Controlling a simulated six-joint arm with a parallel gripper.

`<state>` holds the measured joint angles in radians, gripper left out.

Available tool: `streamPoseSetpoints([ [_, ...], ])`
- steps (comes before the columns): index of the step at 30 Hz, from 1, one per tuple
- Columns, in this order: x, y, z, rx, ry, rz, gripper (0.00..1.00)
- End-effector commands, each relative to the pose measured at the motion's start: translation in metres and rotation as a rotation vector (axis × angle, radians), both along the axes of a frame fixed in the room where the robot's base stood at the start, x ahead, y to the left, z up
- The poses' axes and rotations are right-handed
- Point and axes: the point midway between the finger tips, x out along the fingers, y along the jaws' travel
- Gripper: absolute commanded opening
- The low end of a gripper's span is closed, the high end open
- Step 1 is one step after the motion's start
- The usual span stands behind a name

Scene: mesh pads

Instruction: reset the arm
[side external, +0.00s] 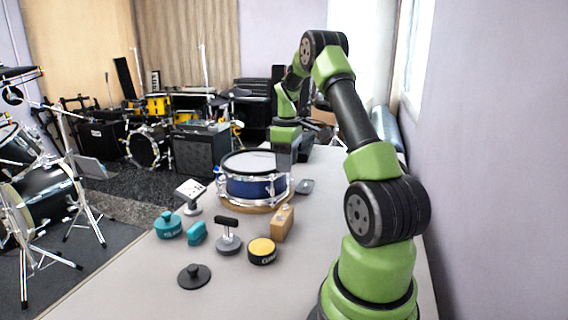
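My green and black arm rises from the right of the table and bends over toward the back middle. My gripper (284,160) points down at the right rim of a blue snare drum (254,188). Its fingertips are small and partly merge with the drum's edge, so I cannot tell whether they are open or touching it. The drum sits on a wooden base (252,203) on the pale table (130,285).
The table's front left is clear.

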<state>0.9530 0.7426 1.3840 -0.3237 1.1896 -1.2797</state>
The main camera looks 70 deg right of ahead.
Motion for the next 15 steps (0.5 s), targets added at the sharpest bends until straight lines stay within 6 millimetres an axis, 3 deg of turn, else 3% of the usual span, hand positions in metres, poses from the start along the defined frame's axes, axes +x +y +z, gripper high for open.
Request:
streamPoseSetpoints([
  [8, 0.005, 0.007, 0.007, -0.007, -0.01, -0.002, 0.39],
  [11, 0.018, 0.028, 0.028, -0.028, -0.044, -0.017, 0.39],
  [15, 0.038, 0.086, 0.074, -0.061, -0.137, -0.062, 0.39],
])
